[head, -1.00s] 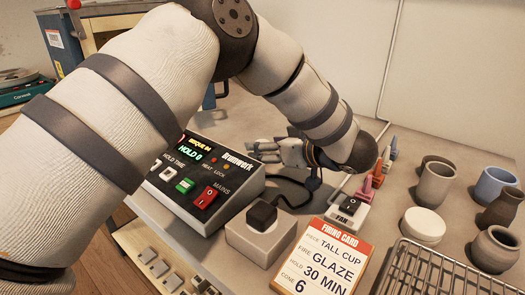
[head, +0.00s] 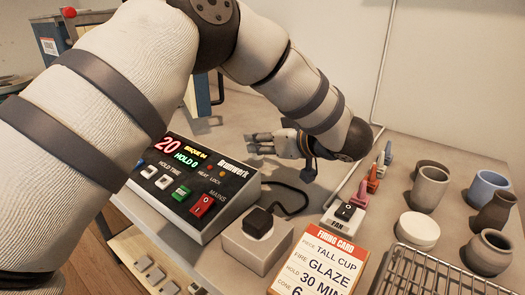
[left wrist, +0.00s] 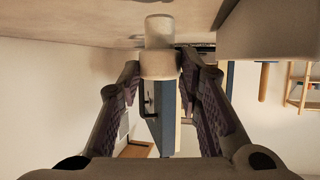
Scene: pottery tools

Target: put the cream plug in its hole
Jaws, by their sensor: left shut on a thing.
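My left gripper (head: 258,143) is low over the back of the worktop, behind the control box, with its fingers pointing left in the head view. In the left wrist view my left gripper (left wrist: 160,76) is shut on the cream plug (left wrist: 158,64), a pale stepped cylinder with a narrower end pointing away from the palm. The plug lies between the two fingertips. I cannot make out the plug in the head view. I cannot make out its hole in either view. My right gripper is not in view.
The control box (head: 205,185) and a grey block with a black plug (head: 258,223) stand in front of the gripper. A fan switch (head: 345,215), firing card (head: 322,262), several pots and a wire rack (head: 440,275) lie to the right. A blue cabinet (head: 55,40) stands at back left.

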